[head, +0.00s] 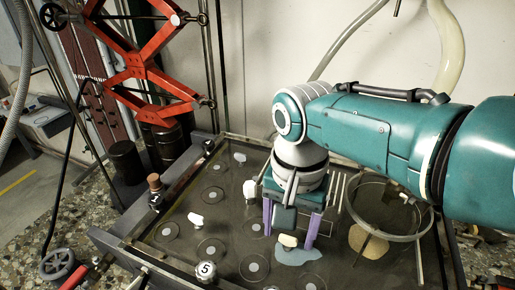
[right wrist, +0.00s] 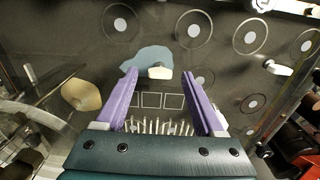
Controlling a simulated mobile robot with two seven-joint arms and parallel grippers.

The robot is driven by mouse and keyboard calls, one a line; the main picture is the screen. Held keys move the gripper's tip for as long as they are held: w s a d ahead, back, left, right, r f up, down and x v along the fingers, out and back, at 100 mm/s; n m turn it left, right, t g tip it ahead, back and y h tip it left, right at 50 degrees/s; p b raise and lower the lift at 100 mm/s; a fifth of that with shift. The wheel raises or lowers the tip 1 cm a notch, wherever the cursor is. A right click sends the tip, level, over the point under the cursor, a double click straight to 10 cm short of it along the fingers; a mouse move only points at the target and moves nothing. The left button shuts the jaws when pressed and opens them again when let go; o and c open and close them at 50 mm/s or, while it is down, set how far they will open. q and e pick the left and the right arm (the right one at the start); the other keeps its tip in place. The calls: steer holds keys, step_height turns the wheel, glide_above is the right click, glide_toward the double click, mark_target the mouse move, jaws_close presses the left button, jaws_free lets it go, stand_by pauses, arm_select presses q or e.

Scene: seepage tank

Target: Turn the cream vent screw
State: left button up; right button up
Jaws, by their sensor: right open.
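A small cream vent screw (head: 288,241) stands at the edge of a pale blue patch (head: 299,256) on the tank's dark panel. My right gripper (head: 289,239) points down with its two purple fingers apart, one on each side of the screw in the head view. In the right wrist view the cream screw (right wrist: 160,73) shows just beyond the gap between the open fingertips (right wrist: 157,78). No contact is visible, and I cannot tell the height of the fingertips over the panel. My left gripper is not in view.
Other whitish knobs stand on the panel, at its left (head: 196,219), middle (head: 250,189) and back (head: 240,157). A knob marked 5 (head: 206,271) is at the front. A round metal ring (head: 387,234) stands to the right. A cork-topped bottle (head: 155,185) is at the left edge.

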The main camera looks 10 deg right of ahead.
mark_target(288, 236)
step_height(288, 236, up, 9)
steer(key=p, duration=0.4)
steer(key=shift+s, duration=0.1)
